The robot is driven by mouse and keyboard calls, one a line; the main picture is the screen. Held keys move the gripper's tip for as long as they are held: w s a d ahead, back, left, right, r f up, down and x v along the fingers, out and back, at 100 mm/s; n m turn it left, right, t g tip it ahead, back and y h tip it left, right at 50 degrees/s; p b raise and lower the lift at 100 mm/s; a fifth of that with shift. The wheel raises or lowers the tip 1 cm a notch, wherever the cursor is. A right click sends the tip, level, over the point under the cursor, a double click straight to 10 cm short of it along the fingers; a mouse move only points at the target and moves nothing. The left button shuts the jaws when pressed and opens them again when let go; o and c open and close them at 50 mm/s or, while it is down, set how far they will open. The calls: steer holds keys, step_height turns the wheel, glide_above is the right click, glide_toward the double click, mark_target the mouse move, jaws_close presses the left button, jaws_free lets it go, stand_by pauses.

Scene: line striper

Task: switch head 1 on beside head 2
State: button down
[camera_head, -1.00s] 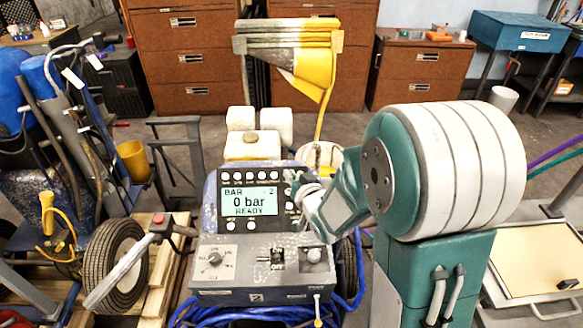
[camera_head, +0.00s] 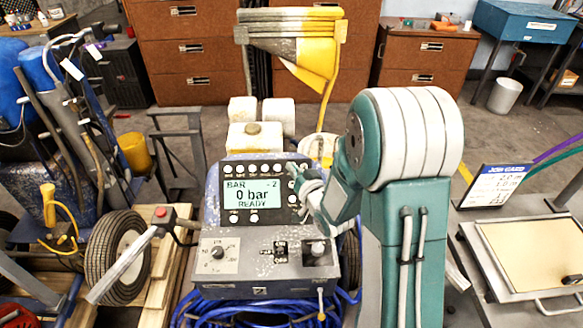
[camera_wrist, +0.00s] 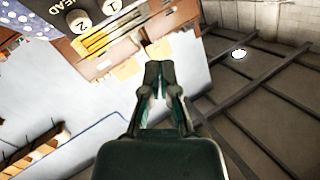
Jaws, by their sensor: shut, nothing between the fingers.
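The control panel (camera_head: 215,200) of the line striper stands in front of me. In the wrist view, two pale round buttons marked 1 (camera_wrist: 112,7) and 2 (camera_wrist: 78,21) sit beside the word HEAD on a dark face, at the upper left. My gripper (camera_head: 294,174) is at the panel's right side, right of the display, and covers part of that side. In the wrist view my gripper (camera_wrist: 158,68) is shut and empty, with the buttons up and left of its tips. Contact cannot be told.
Below the display are a dial (camera_head: 217,252), an ON/OFF switch (camera_head: 281,250) and a knob (camera_head: 318,249). A handle with a red button (camera_head: 160,212) stands at left. A job card (camera_head: 497,186) and a tray (camera_head: 535,262) are at right. Blue hose (camera_head: 250,313) lies coiled below.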

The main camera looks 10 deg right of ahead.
steer(key=shift+w+d+f, duration=0.2)
steer(key=shift+w+f, duration=0.8)
steer(key=shift+w+d+f, duration=0.2)
steer(key=shift+w+f, duration=0.75)
steer(key=shift+f, duration=0.05)
steer(key=shift+w+d+f, duration=0.1)
steer(key=shift+w+f, duration=0.1)
steer(key=shift+w, duration=0.05)
steer(key=shift+w+f, duration=0.3)
stand_by(0.9)
steer(key=shift+s+r, duration=0.6)
steer(key=s+r, duration=0.1)
steer(key=s+a+r, duration=0.1)
steer(key=s+r, duration=0.1)
steer(key=shift+s+r, duration=0.25)
stand_by(0.6)
